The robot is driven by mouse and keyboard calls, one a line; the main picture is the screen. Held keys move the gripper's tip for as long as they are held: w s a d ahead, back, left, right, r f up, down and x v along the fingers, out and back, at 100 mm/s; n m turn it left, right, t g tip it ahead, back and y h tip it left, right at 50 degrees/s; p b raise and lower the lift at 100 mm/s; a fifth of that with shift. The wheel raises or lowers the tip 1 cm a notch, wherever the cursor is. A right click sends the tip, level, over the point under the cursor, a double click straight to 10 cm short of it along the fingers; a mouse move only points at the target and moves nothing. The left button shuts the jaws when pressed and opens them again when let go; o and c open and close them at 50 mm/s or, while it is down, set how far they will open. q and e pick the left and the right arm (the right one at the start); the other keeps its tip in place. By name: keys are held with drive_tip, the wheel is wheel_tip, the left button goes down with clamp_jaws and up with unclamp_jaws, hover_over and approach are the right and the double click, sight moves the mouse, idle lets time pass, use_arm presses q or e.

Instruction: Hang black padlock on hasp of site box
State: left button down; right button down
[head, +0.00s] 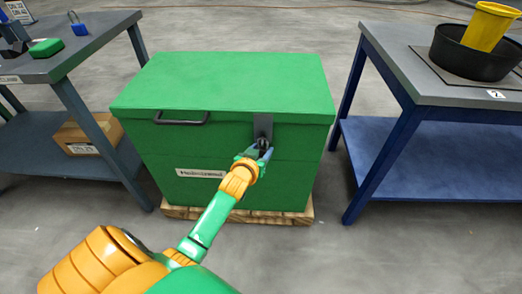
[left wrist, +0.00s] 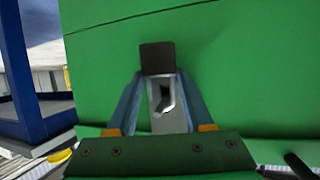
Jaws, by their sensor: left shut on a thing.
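The green site box (head: 225,90) stands in the middle with its lid down. A grey hasp (head: 263,126) hangs on its front at the right; the left wrist view shows it as a pale metal plate (left wrist: 166,118) with an opening. My left gripper (head: 262,150) is shut on the black padlock (head: 263,143) at the hasp's lower end. In the left wrist view, which looks upside down, the padlock's dark body (left wrist: 157,58) lies at the fingertips (left wrist: 160,78), against the hasp. I cannot tell whether its shackle passes through the hasp. My right gripper is not in view.
A table (head: 85,48) on the left holds a blue padlock (head: 77,25) and a green object (head: 46,48). The right table (head: 390,50) holds a black bowl (head: 462,60) and a yellow bucket (head: 490,25). The box has a black handle (head: 182,121). Floor in front is clear.

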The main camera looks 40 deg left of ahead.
use_arm(q)
drive_tip(key=shift+c, duration=1)
unclamp_jaws()
